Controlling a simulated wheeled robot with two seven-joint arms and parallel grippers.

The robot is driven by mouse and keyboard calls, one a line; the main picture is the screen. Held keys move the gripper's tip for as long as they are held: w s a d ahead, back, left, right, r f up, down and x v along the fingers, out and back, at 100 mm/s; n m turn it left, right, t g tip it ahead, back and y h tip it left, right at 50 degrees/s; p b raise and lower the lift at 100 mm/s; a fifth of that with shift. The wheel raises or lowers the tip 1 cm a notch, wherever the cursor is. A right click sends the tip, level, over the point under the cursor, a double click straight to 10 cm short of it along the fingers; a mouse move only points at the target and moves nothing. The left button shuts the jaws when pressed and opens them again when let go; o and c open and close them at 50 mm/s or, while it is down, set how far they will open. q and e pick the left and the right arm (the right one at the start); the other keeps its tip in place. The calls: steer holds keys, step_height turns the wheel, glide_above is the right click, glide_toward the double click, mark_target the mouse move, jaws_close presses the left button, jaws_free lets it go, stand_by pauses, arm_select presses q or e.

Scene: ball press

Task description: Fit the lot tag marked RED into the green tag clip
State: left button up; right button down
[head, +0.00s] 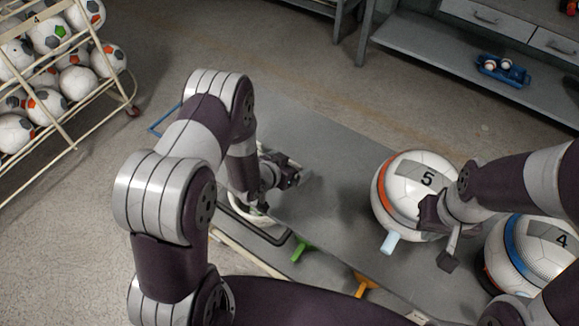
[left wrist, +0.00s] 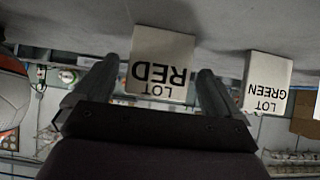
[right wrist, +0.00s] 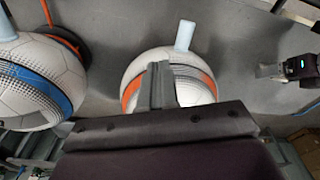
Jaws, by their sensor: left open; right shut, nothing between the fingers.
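The lot tag marked RED (left wrist: 160,62) is a pale plate with black letters, upside down in the left wrist view. My left gripper (left wrist: 157,68) is open, with one finger showing on each side of this tag. The fingers look apart from its edges; their depth relative to it is hard to tell. The same gripper (head: 288,177) shows in the head view over the grey bench, where the arm hides the tags. The green tag clip (head: 300,251) sits at the bench's near edge, empty as far as I see. My right gripper (right wrist: 157,84) is shut and empty by the ball marked 5 (head: 412,170).
A tag marked GREEN (left wrist: 267,80) stands beside the RED one. An orange clip (head: 365,285) sits right of the green one. A ball marked 4 (head: 525,257) is at the right. A ball rack (head: 75,140) and a shelf (head: 440,50) stand beyond the bench (head: 335,215).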

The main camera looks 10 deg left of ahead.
arm_select(q)
steer(key=x, duration=0.2)
steer(key=shift+w+d+f, duration=0.15)
steer(key=shift+w+d, duration=0.1)
steer(key=shift+d, duration=0.05)
steer(key=shift+s+a, duration=0.15)
steer(key=c, duration=1)
steer(key=shift+c, duration=0.2)
